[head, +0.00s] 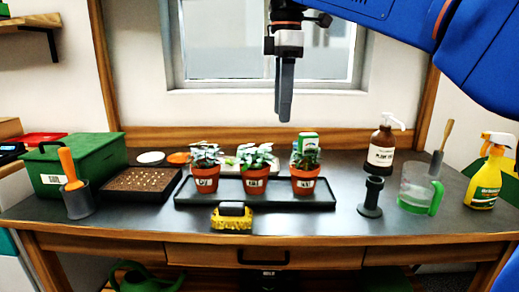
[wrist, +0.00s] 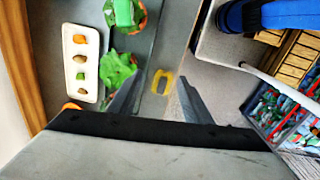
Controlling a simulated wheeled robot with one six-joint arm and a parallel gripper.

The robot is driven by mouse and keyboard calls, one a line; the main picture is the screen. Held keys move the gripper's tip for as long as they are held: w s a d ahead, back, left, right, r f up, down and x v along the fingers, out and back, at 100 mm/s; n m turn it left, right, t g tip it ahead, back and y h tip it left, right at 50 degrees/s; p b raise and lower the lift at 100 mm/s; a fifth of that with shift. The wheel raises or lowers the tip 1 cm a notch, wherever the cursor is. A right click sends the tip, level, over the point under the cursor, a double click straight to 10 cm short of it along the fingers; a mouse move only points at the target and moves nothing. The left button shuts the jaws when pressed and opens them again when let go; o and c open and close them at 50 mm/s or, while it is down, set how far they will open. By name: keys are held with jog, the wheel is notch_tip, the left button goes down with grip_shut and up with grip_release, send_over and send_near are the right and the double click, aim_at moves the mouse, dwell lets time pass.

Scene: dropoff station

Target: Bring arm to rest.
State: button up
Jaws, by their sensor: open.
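My gripper (head: 285,118) hangs from my blue arm in the upper middle of the head view, fingers pointing down. It is above the potted plants and in front of the window, touching nothing. In the wrist view the two grey fingers of my gripper (wrist: 158,84) stand apart with nothing held between them. A yellow loop-shaped thing (wrist: 161,80) shows in the gap, some way beyond the fingers; I cannot tell what it is.
Potted plants (head: 255,183) stand on a black tray (head: 256,202). A yellow sponge with a dark top (head: 232,222), green box (head: 80,160), seed tray (head: 140,184), brown pump bottle (head: 381,155), clear jug (head: 413,190) and yellow spray bottle (head: 488,180) share the dark table. Its front middle-right is clear.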

aim_at(308, 144)
jog(key=s+d+f+m+t, duration=0.1)
jog(key=s+d+f+m, duration=0.35)
jog(key=d+f, duration=0.35)
jog(key=s+d+f+m+t, duration=0.1)
jog(key=s+d+f+m, duration=0.35)
jog(key=d+f, duration=0.35)
jog(key=s+d+f+m, duration=0.2)
jog(key=s+f+m, duration=0.1)
jog(key=f, duration=0.4)
jog(key=s+d+f+m+t, duration=0.1)
jog(key=s+d+f+m, duration=0.2)
jog(key=f, duration=0.4)
jog(key=s+d+f+m+t, duration=0.1)
jog(key=s+d+f+m, duration=0.2)
jog(key=s+f, duration=0.2)
notch_tip(308, 144, down, 2)
jog(key=shift+f+m, duration=0.1)
jog(key=shift+m, duration=0.3)
jog(key=shift+s, duration=0.1)
